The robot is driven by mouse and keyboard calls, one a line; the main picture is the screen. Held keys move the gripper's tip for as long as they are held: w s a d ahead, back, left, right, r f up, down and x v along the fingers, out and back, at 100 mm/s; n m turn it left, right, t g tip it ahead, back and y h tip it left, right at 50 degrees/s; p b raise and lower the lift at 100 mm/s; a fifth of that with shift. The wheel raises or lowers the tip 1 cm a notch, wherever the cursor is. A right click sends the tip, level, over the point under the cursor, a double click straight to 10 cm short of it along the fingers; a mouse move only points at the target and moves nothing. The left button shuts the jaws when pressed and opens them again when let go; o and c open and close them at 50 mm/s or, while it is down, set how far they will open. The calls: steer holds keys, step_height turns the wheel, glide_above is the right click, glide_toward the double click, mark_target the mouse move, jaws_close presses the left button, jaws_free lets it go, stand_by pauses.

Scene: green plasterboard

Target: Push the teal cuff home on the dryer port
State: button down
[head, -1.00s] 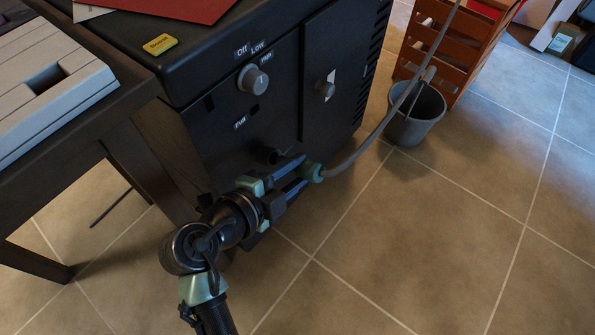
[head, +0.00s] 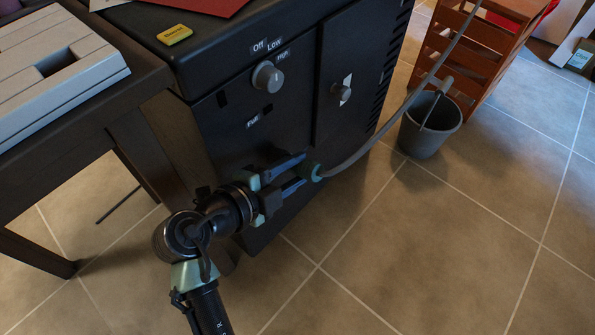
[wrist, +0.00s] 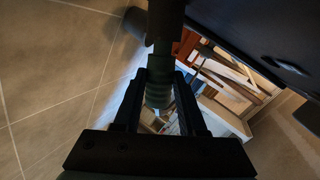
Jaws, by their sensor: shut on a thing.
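The teal cuff (head: 313,172) is on the end of a grey hose (head: 362,150) and sits between my gripper's fingertips, in front of the black dryer's (head: 225,95) lower front. My gripper (head: 300,171) is shut on the cuff. In the wrist view the dim ribbed cuff (wrist: 158,85) lies between the two fingers. A dark cylinder meets its upper end there; I cannot tell whether it is hose or port. The dryer port is not clearly visible in the head view; my gripper appears to cover that area. Whether the cuff touches it is unclear.
A grey bucket (head: 430,128) stands right of the dryer, in front of an orange-brown slatted rack (head: 465,55). A dark table (head: 95,105) stands at left. The tiled floor (head: 430,250) at front right is clear.

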steer(key=shift+w+a+f+b, duration=0.3)
steer(key=shift+w+a+b, duration=0.1)
steer(key=shift+a+b, duration=0.1)
steer(key=shift+w+a, duration=0.1)
steer(key=shift+a, duration=0.15)
steer(key=shift+c, duration=2)
jaws_free()
steer(key=p+v, duration=0.5)
steer(key=v, duration=0.8)
steer(key=shift+f, duration=0.1)
